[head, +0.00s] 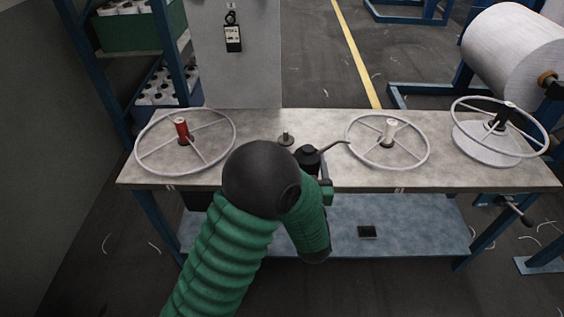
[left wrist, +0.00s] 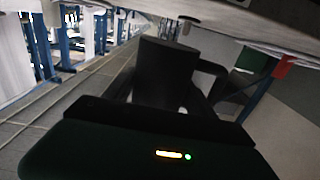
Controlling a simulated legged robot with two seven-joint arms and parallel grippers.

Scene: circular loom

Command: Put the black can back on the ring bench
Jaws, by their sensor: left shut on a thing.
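The black can (head: 307,158) has a dark body and a thin spout reaching right, at the front middle of the ring bench (head: 255,180) in the head view. My left gripper (head: 322,180) is mostly hidden behind my own arm, with only a small part showing beside the can. In the left wrist view the can (left wrist: 165,75) fills the space between the dark fingers, and the gripper is shut on it. I cannot tell whether the can's base touches the bench top. My right gripper is not in view.
On the bench are a ring with a red spool (head: 181,130), a ring with a pale spool (head: 389,131) and a ring with a dark hub (head: 497,122). A small grey knob (head: 286,139) stands behind the can. A blue lower shelf (head: 400,228) holds a small dark object (head: 367,232).

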